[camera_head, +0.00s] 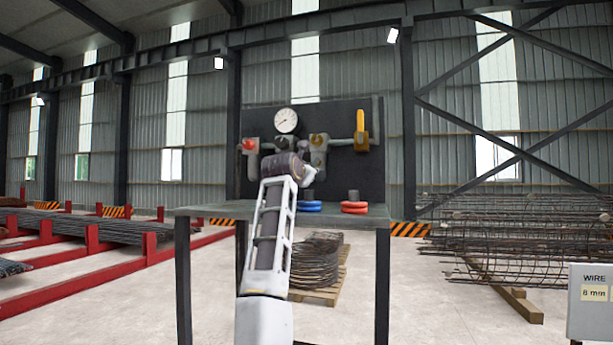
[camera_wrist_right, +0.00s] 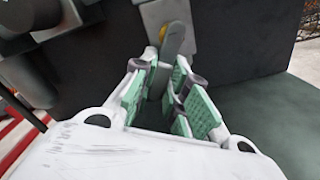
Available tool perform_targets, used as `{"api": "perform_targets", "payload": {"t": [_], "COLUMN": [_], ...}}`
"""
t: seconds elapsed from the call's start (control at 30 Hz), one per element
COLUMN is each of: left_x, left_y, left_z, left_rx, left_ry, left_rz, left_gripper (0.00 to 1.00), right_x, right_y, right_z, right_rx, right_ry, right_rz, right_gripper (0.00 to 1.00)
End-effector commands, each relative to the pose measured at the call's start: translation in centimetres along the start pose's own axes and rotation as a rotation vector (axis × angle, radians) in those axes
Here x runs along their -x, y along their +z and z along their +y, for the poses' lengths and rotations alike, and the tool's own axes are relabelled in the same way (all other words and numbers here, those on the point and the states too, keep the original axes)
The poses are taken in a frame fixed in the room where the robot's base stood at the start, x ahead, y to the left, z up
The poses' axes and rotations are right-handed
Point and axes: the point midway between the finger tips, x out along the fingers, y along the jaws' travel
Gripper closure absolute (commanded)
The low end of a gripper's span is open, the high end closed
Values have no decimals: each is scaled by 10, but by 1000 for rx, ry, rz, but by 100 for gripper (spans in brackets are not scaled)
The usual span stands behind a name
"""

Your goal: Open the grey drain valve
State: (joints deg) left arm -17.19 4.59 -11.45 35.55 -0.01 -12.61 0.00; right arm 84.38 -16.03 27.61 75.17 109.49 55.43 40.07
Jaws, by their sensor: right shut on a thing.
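The grey drain valve's lever (camera_wrist_right: 176,42) hangs below a pale valve body (camera_wrist_right: 164,12) with a bit of brass in the right wrist view. In the head view, a brass-coloured valve (camera_head: 318,142) sits on the dark panel just above my right gripper (camera_head: 308,173). My right gripper also shows in the right wrist view (camera_wrist_right: 174,80). It is shut on the grey lever, whose lower end lies between the green pads. My forearm and wrist hide part of the panel's lower left. My left gripper is not in view.
The dark panel (camera_head: 374,185) also carries a gauge (camera_head: 286,120), a red knob (camera_head: 250,144) and an upright yellow lever (camera_head: 361,126). Blue rings (camera_head: 310,207) and red rings (camera_head: 354,208) lie on the table (camera_head: 212,211) below, right of my arm.

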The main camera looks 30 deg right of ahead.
Motion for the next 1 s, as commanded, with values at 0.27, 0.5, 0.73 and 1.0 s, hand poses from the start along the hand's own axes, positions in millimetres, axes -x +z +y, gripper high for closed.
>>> {"api": "perform_targets", "payload": {"t": [0.27,0.5,0.73,1.0], "left_x": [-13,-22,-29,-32], "left_y": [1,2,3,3], "left_z": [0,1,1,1], "left_rx": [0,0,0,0], "left_ry": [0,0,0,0], "left_rz": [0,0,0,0], "left_gripper": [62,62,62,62], "right_x": [0,0,0,0], "right_y": [-3,-1,1,4], "right_z": [-9,-16,-20,-22], "right_rx": [190,354,483,565], "right_ry": [-1,-1,-1,-1], "right_rz": [5,5,5,5], "right_gripper": [100,100,100,100]}}
